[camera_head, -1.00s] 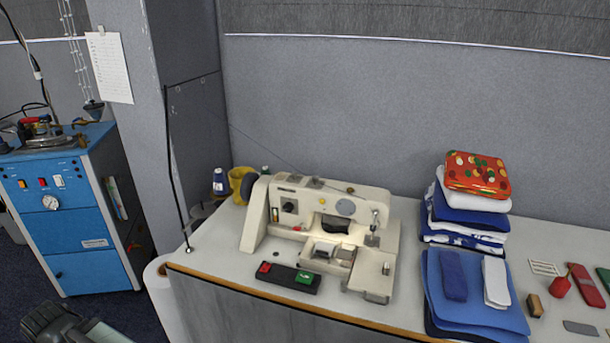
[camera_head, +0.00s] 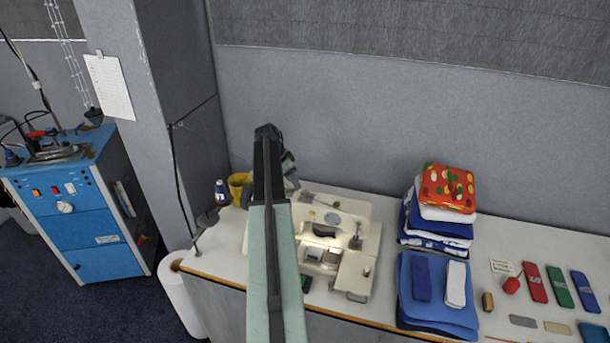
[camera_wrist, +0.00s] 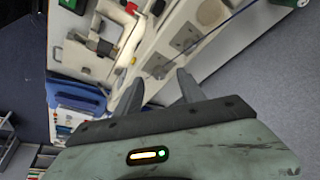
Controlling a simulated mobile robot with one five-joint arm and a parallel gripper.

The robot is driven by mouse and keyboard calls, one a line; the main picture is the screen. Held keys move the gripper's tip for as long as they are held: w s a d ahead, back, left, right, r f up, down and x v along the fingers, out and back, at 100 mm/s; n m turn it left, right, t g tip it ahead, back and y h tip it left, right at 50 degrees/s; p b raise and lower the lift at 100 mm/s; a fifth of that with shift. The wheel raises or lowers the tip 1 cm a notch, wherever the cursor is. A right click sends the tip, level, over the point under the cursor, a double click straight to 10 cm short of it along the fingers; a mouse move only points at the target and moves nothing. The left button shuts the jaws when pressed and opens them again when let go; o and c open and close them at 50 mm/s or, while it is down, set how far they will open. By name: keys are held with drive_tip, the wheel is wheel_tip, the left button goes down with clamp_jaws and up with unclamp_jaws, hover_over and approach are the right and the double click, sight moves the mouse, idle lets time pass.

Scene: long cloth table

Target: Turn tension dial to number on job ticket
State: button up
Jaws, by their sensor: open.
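A cream sewing machine (camera_head: 345,228) stands on the table's left part. Its dark tension dial is hidden behind my arm in the head view. In the wrist view, a dark round knob (camera_wrist: 156,8) beside a red spot on the machine looks like the dial. My gripper (camera_wrist: 160,84) is open and empty, over the machine's area and apart from the knob. A white sheet (camera_head: 109,87) hangs on the pillar and a small lined card (camera_head: 502,266) lies on the table. I cannot tell which is the job ticket; their writing is too small to read.
Folded cloths (camera_head: 436,290) and a stack topped by a red patterned piece (camera_head: 447,188) stand right of the machine. A yellow mug (camera_head: 238,187) and a thread spool (camera_head: 221,192) are behind left. A thin thread stand rises at the left edge. Several small items lie far right.

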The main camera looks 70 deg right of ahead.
sight(306, 192)
drive_tip(key=shift+m, duration=0.3)
drive_tip(key=b+x, duration=0.2)
drive_tip(key=s+b+x, duration=0.1)
drive_tip(key=b+x, duration=0.2)
drive_tip(key=d+b+x, duration=0.1)
drive_tip(key=b+x, duration=0.1)
drive_tip(key=x, duration=0.1)
drive_tip(key=shift+s+d+r+b, duration=0.1)
drive_tip(key=shift+s+r+b, duration=0.1)
drive_tip(key=shift+s+b, duration=0.15)
drive_tip(key=shift+r, duration=0.1)
drive_tip(key=shift+c, duration=0.4)
clamp_jaws()
